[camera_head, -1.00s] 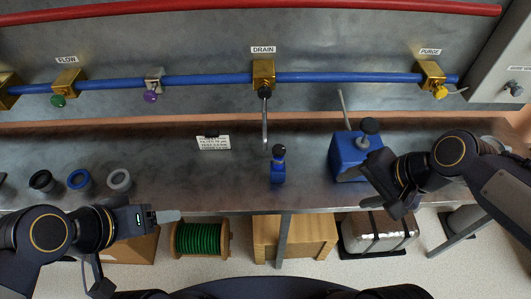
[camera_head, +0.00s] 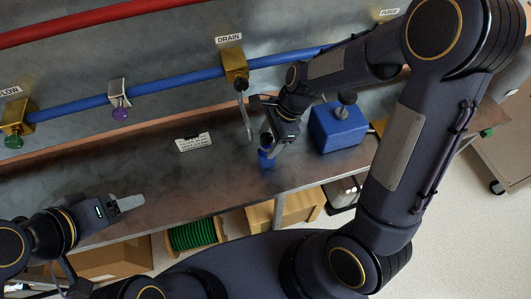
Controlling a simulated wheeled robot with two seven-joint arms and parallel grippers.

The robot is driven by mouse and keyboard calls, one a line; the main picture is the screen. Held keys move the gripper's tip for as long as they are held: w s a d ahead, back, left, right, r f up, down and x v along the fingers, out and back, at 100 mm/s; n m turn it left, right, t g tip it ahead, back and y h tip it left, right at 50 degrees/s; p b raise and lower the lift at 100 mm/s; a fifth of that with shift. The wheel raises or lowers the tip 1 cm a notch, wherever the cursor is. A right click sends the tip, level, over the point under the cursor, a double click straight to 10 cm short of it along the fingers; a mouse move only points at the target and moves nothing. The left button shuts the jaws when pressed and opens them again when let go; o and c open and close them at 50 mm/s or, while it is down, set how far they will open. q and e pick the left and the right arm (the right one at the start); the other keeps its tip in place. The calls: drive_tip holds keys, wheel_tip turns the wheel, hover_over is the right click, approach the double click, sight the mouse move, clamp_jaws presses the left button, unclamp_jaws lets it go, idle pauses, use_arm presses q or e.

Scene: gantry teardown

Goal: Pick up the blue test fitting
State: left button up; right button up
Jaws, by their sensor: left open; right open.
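The blue test fitting (camera_head: 266,161) stands on the metal bench below the DRAIN valve. Only its blue lower part shows; my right gripper hides its top. My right gripper (camera_head: 269,138) reaches down from above and is open at the fitting's upper part. I cannot tell whether the fingers touch it. My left gripper (camera_head: 130,204) is open and empty, low over the left part of the bench near its front edge.
A blue box (camera_head: 338,128) with a black knob stands just right of the fitting. The DRAIN valve (camera_head: 235,66) with its hanging lever is behind. A green spool (camera_head: 193,236) lies below.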

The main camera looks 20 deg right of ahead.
drive_tip(key=shift+x, duration=1.1)
clamp_jaws()
